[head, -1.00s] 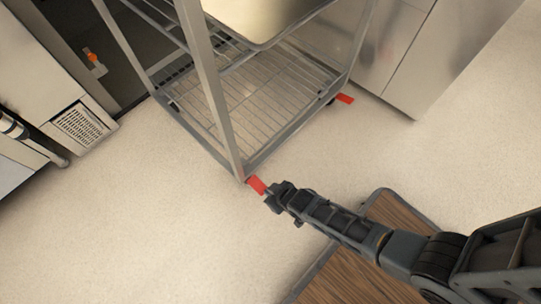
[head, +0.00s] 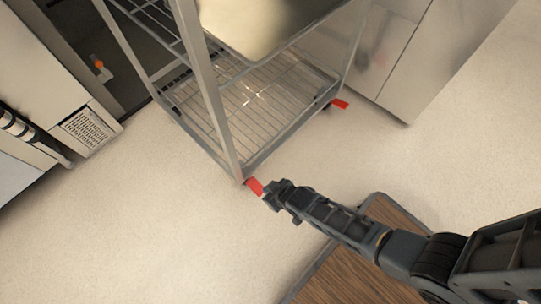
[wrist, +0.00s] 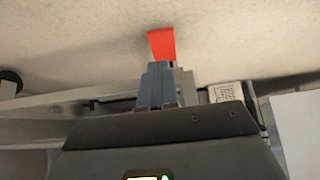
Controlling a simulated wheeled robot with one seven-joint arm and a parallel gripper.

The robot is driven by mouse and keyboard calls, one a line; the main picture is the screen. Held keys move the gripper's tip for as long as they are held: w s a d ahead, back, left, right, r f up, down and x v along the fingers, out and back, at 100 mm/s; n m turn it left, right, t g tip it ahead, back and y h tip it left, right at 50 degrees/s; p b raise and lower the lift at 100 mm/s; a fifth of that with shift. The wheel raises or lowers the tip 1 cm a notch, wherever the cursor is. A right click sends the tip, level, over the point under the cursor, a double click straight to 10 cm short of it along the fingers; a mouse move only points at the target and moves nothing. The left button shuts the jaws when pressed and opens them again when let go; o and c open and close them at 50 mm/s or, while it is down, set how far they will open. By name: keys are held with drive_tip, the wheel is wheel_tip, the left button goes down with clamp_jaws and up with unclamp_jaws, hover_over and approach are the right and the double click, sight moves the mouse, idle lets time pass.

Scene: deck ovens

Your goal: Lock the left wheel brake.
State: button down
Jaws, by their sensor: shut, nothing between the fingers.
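The left wheel brake is a red pedal (head: 255,186) at the near bottom corner of a wire-shelved metal rack (head: 213,92). It also shows as a red tab (wrist: 162,44) in the wrist view, just beyond my fingertips. My gripper (head: 270,194) is shut and empty, with its tips at the outer end of the red pedal; I cannot tell whether they touch it. In the wrist view the closed fingers (wrist: 159,72) overlap the pedal's lower end. The wheel under that corner is mostly hidden.
A second red pedal (head: 340,104) sticks out at the rack's right corner. A steel cabinet (head: 425,62) stands behind it to the right. A brown wood-patterned board (head: 335,272) lies below my arm. The pale floor (head: 140,215) left of the rack is clear.

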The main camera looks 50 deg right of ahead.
drive_tip(key=s+r+p, duration=0.3)
drive_tip(key=s+r, duration=0.2)
drive_tip(key=s, duration=0.3)
drive_tip(key=shift+r, duration=0.2)
drive_tip(key=s+r+t, duration=0.2)
drive_tip(key=s+r, duration=0.2)
drive_tip(key=r, duration=0.4)
drive_tip(key=s+r+t, duration=0.1)
drive_tip(key=s+r, duration=0.3)
drive_tip(key=r, duration=0.3)
drive_tip(key=s+r+t+p, duration=0.2)
drive_tip(key=r+p, duration=0.8)
drive_tip(key=r, duration=1.6)
drive_tip(key=s+r+t+p, duration=0.2)
drive_tip(key=r+p, duration=0.9)
drive_tip(key=r, duration=1.5)
drive_tip(key=shift+s+t, duration=0.3)
drive_tip(key=shift+s, duration=0.4)
drive_tip(key=shift+a, duration=0.1)
